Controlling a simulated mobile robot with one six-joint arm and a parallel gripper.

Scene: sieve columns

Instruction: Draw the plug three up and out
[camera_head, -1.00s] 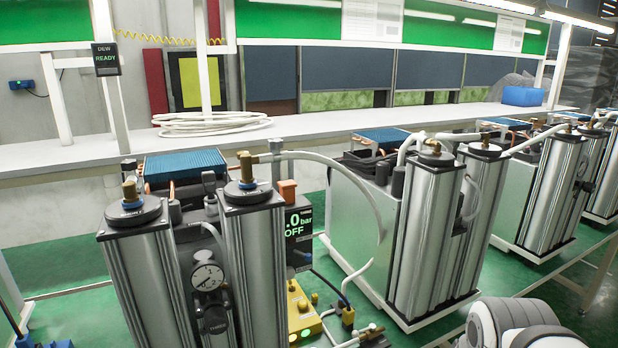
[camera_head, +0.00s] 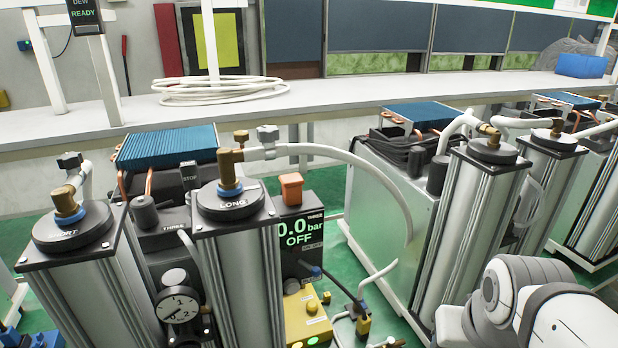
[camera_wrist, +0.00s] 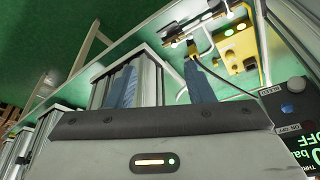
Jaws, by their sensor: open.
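The unit marked THREE has two silver columns, with caps marked SHORT (camera_head: 72,228) and LONG (camera_head: 230,200). Brass fittings stand on both caps. A display box (camera_head: 300,240) reading 0.0 bar OFF stands beside them, with an orange block (camera_head: 292,188) on top. No plug is clearly labelled, so I cannot tell which part is plug three. My gripper (camera_wrist: 161,85) is open, its two bluish fingers apart and nothing seen between them; it is outside the head view.
A dial gauge (camera_head: 180,306) sits between the columns. A white hose (camera_head: 365,165) arches from the LONG fitting towards the neighbouring unit (camera_head: 470,230). A white bench (camera_head: 340,108) with a coiled hose (camera_head: 220,90) runs behind. My arm fills the lower right.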

